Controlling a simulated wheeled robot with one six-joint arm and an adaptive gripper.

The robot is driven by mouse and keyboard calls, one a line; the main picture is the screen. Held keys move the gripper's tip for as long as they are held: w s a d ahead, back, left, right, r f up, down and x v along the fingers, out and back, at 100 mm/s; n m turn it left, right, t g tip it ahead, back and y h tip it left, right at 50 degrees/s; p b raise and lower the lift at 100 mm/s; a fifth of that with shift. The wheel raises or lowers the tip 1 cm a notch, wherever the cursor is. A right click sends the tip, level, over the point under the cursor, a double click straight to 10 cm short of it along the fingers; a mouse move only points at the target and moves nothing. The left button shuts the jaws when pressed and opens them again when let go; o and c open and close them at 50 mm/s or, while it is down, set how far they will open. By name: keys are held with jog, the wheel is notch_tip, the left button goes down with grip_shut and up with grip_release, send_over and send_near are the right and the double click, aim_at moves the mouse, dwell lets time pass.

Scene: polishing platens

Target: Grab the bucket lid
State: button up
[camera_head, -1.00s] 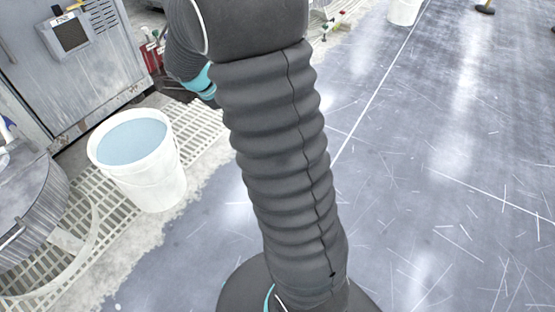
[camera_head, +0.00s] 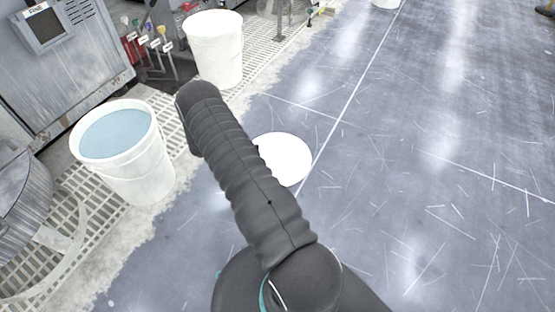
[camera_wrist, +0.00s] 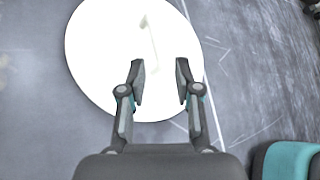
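The bucket lid (camera_head: 287,158) is a round white disc lying on the grey floor, partly hidden behind my arm in the head view. In the wrist view the lid (camera_wrist: 100,55) fills the upper middle, very bright, with a thin pale raised handle-like shape (camera_wrist: 150,42) on it. My gripper (camera_wrist: 160,75) is open and empty, its two fingers apart over the near part of the lid. The handle-like shape lies ahead of the fingertips, roughly between their lines. I cannot tell the height above the lid. My gripper is hidden in the head view.
A white bucket of bluish liquid (camera_head: 150,170) stands at left on pale floor grating (camera_head: 60,215). Another white bucket (camera_head: 214,60) stands farther back. A grey metal cabinet (camera_head: 75,85) is at upper left. The scratched floor right of the lid is clear.

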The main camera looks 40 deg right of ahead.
notch_tip(320, 180, down, 4)
jog(key=d+n, duration=0.1)
send_near(277, 151)
jog(key=x, duration=0.4)
jog(key=shift+s+d+f, duration=0.1)
jog(key=shift+f, duration=0.45)
jog(key=shift+b+x, duration=0.3)
jog(key=shift+x, duration=2.55)
grip_shut()
